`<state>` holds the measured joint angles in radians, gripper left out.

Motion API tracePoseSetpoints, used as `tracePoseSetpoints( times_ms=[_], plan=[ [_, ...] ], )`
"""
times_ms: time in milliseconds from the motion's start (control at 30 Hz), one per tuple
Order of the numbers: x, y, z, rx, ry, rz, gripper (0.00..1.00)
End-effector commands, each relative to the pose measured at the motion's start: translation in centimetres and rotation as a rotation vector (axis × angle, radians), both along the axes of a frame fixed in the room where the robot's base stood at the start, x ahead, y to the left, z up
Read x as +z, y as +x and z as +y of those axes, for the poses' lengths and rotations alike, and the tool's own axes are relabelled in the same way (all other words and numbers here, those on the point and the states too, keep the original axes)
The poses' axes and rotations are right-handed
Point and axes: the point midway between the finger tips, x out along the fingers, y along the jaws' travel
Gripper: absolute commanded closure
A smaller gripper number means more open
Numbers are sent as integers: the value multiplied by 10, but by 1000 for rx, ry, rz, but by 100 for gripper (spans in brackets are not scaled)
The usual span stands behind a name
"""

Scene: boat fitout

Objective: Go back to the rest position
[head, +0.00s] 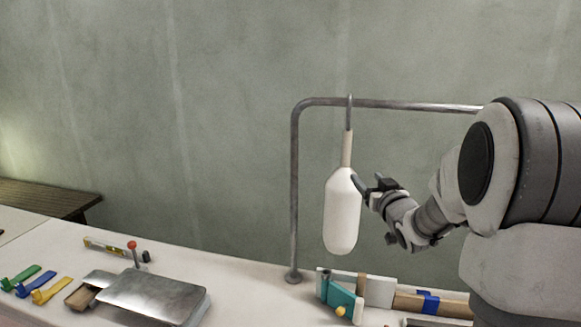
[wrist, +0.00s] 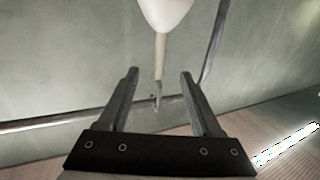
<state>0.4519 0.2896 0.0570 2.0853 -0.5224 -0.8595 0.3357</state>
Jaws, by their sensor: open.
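My gripper (head: 370,188) is beside the upper right side of a white bottle-shaped fender (head: 342,215) in the head view. The fender hangs upright from a metal rail (head: 400,104) by a hook (head: 349,112) at its top. In the wrist view my gripper (wrist: 158,82) is open, with its two fingers apart and nothing held between them. The fender (wrist: 165,10) shows at the top of that view, beyond the fingertips. Whether a finger touches the fender cannot be told.
The white bench (head: 245,275) carries a metal box (head: 150,295), coloured strips (head: 35,284), a yellow level (head: 104,246) and a red-knobbed lever (head: 132,245). A teal piece (head: 340,298) lies near the rail's post (head: 294,200). A wooden bench (head: 45,197) stands at left.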

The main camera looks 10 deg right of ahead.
Motion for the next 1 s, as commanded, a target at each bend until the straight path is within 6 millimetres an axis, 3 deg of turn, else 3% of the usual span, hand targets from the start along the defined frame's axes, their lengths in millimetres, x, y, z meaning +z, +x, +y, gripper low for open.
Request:
tracePoseSetpoints(
  times_ms=[167,367,567,1000],
  plan=[
    [11,-17,18,-40,-24,91,34],
    [15,-66,49,-108,-46,288,34],
    [7,-136,77,-147,-46,499,34],
    [-37,-319,142,-50,1,960,34]
  ],
)
